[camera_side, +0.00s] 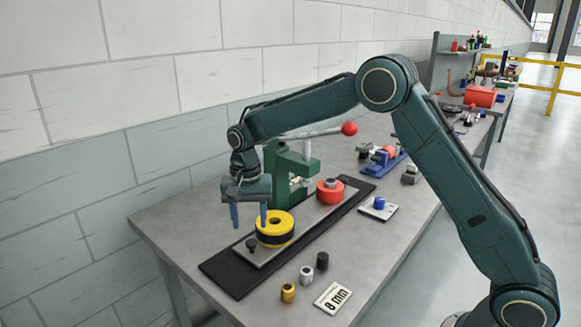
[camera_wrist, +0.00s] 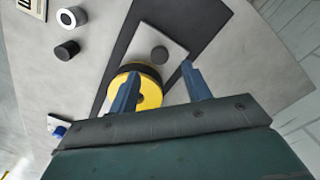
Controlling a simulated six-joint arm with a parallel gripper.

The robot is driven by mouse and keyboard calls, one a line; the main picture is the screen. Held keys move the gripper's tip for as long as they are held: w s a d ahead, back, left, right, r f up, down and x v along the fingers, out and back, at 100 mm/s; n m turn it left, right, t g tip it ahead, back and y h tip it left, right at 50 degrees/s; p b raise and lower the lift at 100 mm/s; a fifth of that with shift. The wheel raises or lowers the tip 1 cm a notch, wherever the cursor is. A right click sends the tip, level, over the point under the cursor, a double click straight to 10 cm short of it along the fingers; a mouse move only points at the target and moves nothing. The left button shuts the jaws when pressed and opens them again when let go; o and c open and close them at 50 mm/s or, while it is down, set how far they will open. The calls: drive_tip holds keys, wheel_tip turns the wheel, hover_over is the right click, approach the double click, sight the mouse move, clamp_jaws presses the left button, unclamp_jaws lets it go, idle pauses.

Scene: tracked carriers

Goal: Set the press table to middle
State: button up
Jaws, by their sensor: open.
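The press table (camera_side: 309,213) is a long grey plate lying on a black base (camera_side: 222,270). It carries a yellow and black ring fixture (camera_side: 275,228) towards its near end and a red fixture (camera_side: 330,190) towards its far end. A small black knob (camera_side: 251,243) stands at its near end; it also shows in the wrist view (camera_wrist: 159,53). The green press (camera_side: 283,172) stands behind the plate, between the fixtures, with a red-balled lever (camera_side: 349,128). My gripper (camera_side: 250,222) is open and empty, above the near end by the yellow fixture. In the wrist view its fingers (camera_wrist: 160,69) flank the knob, apart from it.
A brass cylinder (camera_side: 288,292), a silver one (camera_side: 306,275) and a black one (camera_side: 322,261) stand in front, beside an "8 mm" card (camera_side: 333,298). A white plate with a blue piece (camera_side: 378,207) lies right. A blue fixture (camera_side: 384,165) stands farther back.

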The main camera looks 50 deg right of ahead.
wheel_tip(320, 180, up, 8)
idle(0.4)
drive_tip(key=shift+r, duration=0.15)
drive_tip(key=s+d+r+n+t, duration=0.2)
drive_tip(key=s+r, duration=0.4)
drive_tip(key=s, duration=0.3)
drive_tip(key=s+d+r+n+t, duration=0.1)
drive_tip(key=s+d+r+n, duration=0.15)
drive_tip(key=s+r, duration=0.45)
drive_tip(key=s+f+n+t, duration=0.1)
drive_tip(key=s+f+n, duration=0.1)
drive_tip(key=s, duration=0.7)
drive_tip(key=s+d+f+n+t, duration=0.1)
drive_tip(key=s+f, duration=0.3)
drive_tip(key=s, duration=0.6)
drive_tip(key=shift+n+t, duration=0.3)
drive_tip(key=shift+n, duration=0.45)
